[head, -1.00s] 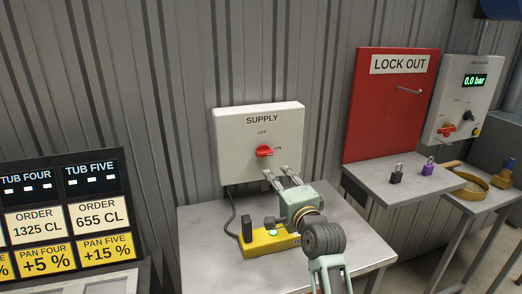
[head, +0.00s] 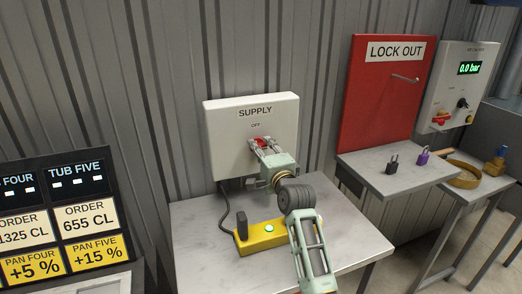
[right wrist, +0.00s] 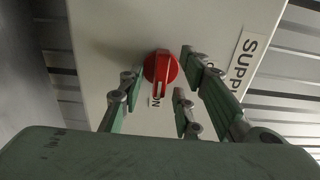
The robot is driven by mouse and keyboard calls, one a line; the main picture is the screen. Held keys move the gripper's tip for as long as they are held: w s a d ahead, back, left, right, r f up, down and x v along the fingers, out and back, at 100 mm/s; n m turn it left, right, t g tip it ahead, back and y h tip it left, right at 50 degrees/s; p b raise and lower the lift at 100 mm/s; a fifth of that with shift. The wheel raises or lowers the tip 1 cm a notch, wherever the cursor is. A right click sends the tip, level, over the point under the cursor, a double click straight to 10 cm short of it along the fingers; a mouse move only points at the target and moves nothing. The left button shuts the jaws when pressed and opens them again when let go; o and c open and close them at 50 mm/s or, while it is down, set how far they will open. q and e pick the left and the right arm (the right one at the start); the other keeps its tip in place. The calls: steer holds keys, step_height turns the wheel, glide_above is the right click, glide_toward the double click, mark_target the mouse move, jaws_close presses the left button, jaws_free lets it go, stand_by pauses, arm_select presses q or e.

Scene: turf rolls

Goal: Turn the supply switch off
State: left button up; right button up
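The supply switch is a red rotary knob (head: 262,141) on the white box (head: 222,135) labelled SUPPLY. In the right wrist view the knob (right wrist: 160,68) shows its grip bar with a white line, pointing toward the ON label (right wrist: 155,102). My right gripper (head: 264,146) is at the knob, with its fingers on either side. In the right wrist view the fingers (right wrist: 158,76) look spread, with small gaps beside the knob. I cannot tell whether any fingertip touches it. In the head view the gripper hides the ON label and part of the knob. My left gripper is out of view.
Below the box, a grey table (head: 200,220) holds a yellow device (head: 258,239) with a lit green button. To the right are a red LOCK OUT board (head: 375,110), a black padlock (head: 392,165), a purple padlock (head: 423,156) and a gauge panel (head: 462,85) reading 0.0 bar.

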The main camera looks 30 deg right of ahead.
jaws_close()
stand_by(0.3)
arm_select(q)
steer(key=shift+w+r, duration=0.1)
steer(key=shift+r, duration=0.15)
arm_select(e)
steer(key=shift+n, duration=0.3)
arm_select(q)
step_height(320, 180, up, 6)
steer(key=p, duration=0.6)
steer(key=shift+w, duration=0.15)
arm_select(e)
steer(key=n, duration=1.7)
arm_select(q)
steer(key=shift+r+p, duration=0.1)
steer(key=shift+p, duration=0.2)
arm_select(e)
steer(key=shift+f+n, duration=0.1)
steer(key=shift+n, duration=0.3)
